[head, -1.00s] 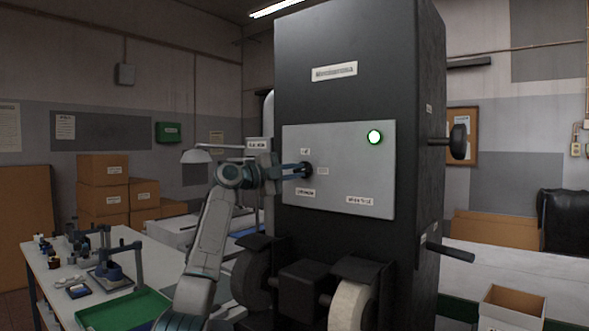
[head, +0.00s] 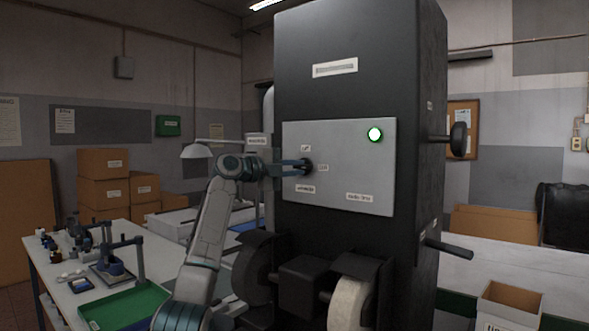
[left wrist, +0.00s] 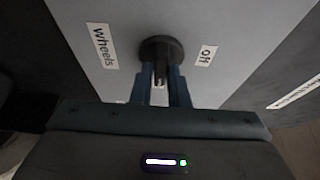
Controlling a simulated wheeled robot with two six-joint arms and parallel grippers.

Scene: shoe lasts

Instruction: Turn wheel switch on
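The wheel switch is a round black knob (head: 307,168) on the grey panel (head: 340,200) of the tall dark machine. It also shows in the left wrist view (left wrist: 161,48), between the labels "Wheels" (left wrist: 103,46) and "Off" (left wrist: 206,56). My left gripper (head: 300,168) reaches it from the left. In the left wrist view its two blue fingers (left wrist: 161,80) lie close on both sides of the knob's narrow grip and appear shut on it. The fingers hide part of the knob. My right gripper is out of view.
Grinding wheels (head: 352,303) with dark guards stick out below the panel. A workbench (head: 60,262) with tools and a green tray (head: 125,306) stands at the left. An open cardboard box (head: 510,306) is at the lower right. Levers stick out of the machine's right side.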

